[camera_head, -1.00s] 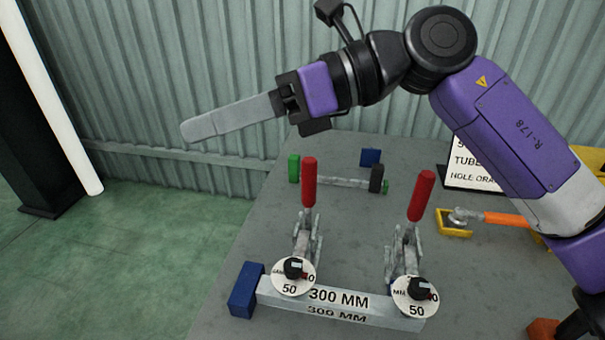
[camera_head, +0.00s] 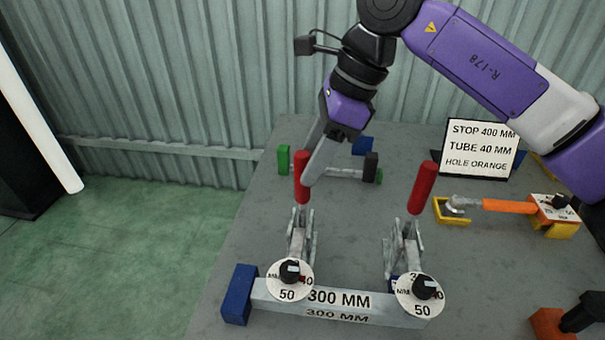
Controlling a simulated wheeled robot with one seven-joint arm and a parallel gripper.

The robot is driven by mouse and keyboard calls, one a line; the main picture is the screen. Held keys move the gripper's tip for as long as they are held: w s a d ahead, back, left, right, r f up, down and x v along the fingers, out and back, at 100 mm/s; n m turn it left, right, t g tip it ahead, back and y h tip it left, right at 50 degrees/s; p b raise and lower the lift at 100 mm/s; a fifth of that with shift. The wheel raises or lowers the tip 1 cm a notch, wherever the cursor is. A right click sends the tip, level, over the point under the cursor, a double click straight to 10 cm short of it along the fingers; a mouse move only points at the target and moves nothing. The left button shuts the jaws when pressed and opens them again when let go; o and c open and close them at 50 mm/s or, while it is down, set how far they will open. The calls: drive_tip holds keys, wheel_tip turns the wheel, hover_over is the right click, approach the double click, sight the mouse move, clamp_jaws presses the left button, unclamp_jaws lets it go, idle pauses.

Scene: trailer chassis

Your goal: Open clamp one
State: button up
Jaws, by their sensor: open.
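Two toggle clamps with red upright handles stand on the grey table. The left clamp (camera_head: 299,240) has its handle (camera_head: 300,188) raised. The right clamp (camera_head: 405,248) has its handle (camera_head: 423,187) raised and leaning slightly right. No label tells me which is clamp one. My gripper (camera_head: 309,180) is open and points down, with its long grey fingers at the left red handle. One finger overlaps the handle's right side; the other finger is hard to make out. I cannot tell whether they touch the handle.
A grey 300 MM bar (camera_head: 338,302) lies in front, with a blue block (camera_head: 238,294) at its left end. Dials sit by both clamps. A sign (camera_head: 482,147) and an orange-handled clamp (camera_head: 507,206) are at right. A green block (camera_head: 283,160) stands behind.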

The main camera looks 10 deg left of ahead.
sight(302, 197)
drive_tip(key=shift+x, duration=1.95)
clamp_jaws()
